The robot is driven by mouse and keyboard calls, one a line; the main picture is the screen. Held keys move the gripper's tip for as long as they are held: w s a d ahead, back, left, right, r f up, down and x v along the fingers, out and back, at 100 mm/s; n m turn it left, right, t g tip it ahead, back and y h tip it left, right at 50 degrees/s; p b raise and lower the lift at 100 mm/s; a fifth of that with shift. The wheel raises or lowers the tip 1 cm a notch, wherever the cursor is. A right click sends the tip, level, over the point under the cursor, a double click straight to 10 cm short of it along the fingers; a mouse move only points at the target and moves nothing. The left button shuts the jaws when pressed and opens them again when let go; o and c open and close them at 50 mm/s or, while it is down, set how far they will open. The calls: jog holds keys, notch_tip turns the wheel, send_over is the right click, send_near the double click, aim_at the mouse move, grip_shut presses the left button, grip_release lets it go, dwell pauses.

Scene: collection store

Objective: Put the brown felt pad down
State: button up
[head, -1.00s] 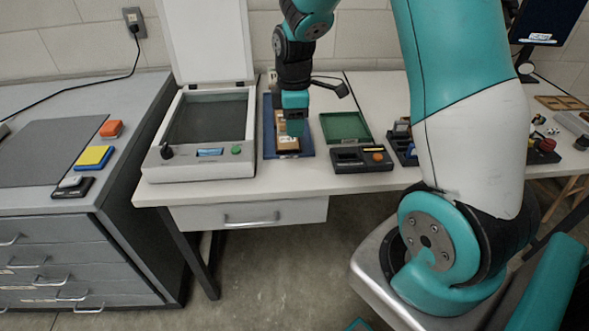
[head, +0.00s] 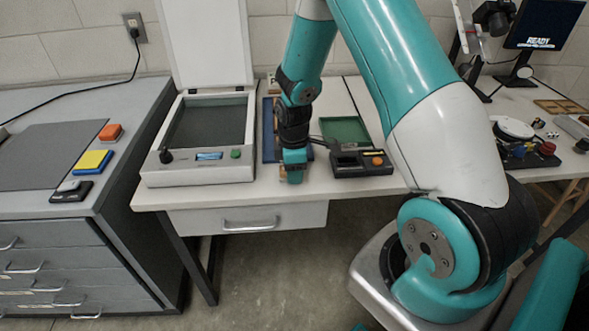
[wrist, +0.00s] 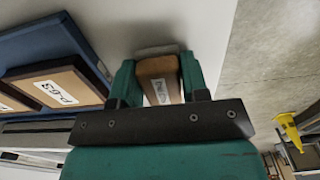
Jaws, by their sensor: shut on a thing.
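The brown felt pad (wrist: 158,72) is a small brown block with a white label in the wrist view. My gripper (wrist: 158,82) is shut on it, with a teal finger on each side. In the head view my gripper (head: 292,180) is low over the white table, in front of the blue tray (head: 268,140) and close to the front edge. The pad is mostly hidden by the fingers there. A dark patch shows on the table by the pad; I cannot tell whether the pad touches the table.
A black box with an orange button (head: 362,163) and a green tray (head: 345,130) are to the right.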

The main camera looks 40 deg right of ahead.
jog(key=o, duration=0.5)
jog(key=shift+f, duration=0.15)
jog(key=o, duration=0.5)
jog(key=shift+c, duration=0.2)
notch_tip(320, 180, up, 12)
jog(key=s+a+r+m+y, duration=0.1)
jog(key=s+a+r, duration=0.35)
jog(key=a, duration=0.25)
jog(key=s+a+r+m+y, duration=0.1)
jog(key=s+a+r, duration=0.2)
jog(key=a+r, duration=0.3)
jog(key=s+a+r+m+y, duration=0.1)
jog(key=s+a+r, duration=0.1)
jog(key=s+a, duration=0.3)
jog(key=s+a+r+m+y, duration=0.1)
jog(key=s+a, duration=0.3)
jog(key=s, duration=0.5)
jog(key=shift+s+a+r, duration=0.15)
jog(key=shift+a+r, duration=0.25)
jog(key=shift+r, duration=0.05)
